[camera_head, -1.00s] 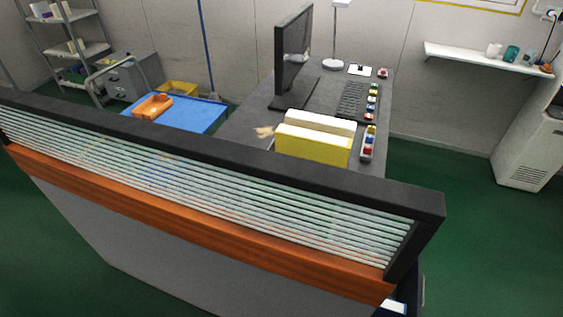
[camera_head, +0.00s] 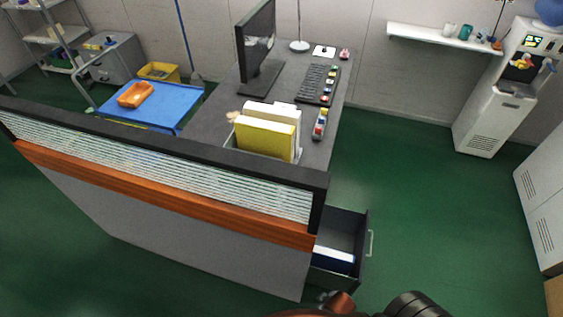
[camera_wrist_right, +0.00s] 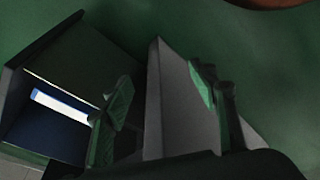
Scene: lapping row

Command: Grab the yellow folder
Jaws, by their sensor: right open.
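The yellow folder (camera_head: 264,138) stands upright on the grey desk (camera_head: 222,112), just behind the slatted partition. It sits in front of a white folder (camera_head: 286,116), in what looks like a low holder whose lower part is hidden by the partition. In the right wrist view my right gripper (camera_wrist_right: 160,88) is open, its two green-lit fingers apart, with the partition's edge showing between them. No folder shows between the fingers. In the head view only part of my arm shows at the bottom, away from the yellow folder. My left gripper is not in view.
The partition (camera_head: 160,200) stands between me and the desk. An open drawer (camera_head: 365,225) with a blue-and-white item juts out at its right end. A monitor (camera_head: 257,45), keyboard (camera_head: 317,85) and blue cart (camera_head: 170,103) lie beyond. Green floor is clear at right.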

